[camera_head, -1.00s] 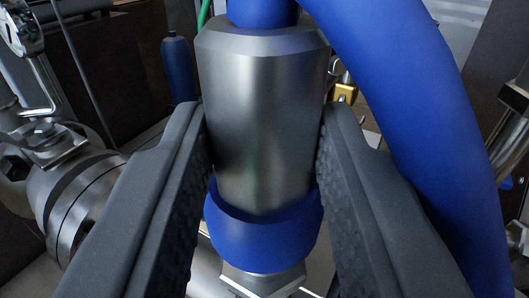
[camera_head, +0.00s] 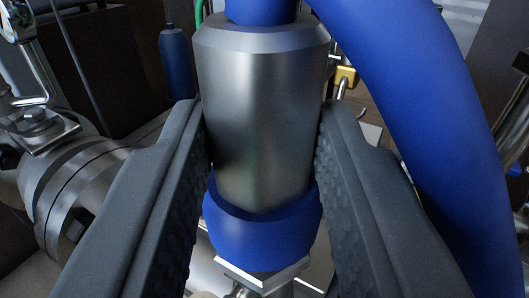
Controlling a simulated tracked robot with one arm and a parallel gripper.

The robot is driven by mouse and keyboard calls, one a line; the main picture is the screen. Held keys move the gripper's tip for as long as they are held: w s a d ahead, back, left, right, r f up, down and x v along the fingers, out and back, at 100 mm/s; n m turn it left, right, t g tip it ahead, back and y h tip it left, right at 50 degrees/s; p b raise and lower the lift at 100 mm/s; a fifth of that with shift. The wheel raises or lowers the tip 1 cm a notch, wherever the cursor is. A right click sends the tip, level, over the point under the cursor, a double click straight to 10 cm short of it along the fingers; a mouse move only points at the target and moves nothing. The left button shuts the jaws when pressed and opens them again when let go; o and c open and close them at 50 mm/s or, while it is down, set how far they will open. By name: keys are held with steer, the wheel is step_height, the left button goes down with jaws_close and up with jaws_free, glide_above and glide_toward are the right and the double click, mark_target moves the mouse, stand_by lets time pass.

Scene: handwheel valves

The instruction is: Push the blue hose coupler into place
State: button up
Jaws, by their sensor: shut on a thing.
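The hose coupler is a silver metal sleeve (camera_head: 262,110) in the middle of the view, with a blue hose (camera_head: 410,100) running from its top and curving down at the right. A blue ring (camera_head: 264,232) sits around its lower end, above a metal hex fitting (camera_head: 262,276). My gripper (camera_head: 262,165) has its two dark ridged fingers on the left and right sides of the sleeve and is shut on it. The sleeve looks upright. Whether it is fully seated in the fitting below cannot be told.
A flanged metal pipe with bolts (camera_head: 72,195) stands close at the left. A blue bottle-like object (camera_head: 177,65) and a green hose (camera_head: 199,12) are behind. A brass-coloured padlock-like piece (camera_head: 346,77) shows behind the coupler at the right.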

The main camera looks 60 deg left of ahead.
steer(key=shift+f, duration=0.5)
steer(key=o, duration=1.2)
steer(key=shift+c, duration=0.2)
steer(key=p+v, duration=0.3)
steer(key=v, duration=1)
steer(key=shift+d, duration=0.35)
steer(key=shift+s, duration=0.1)
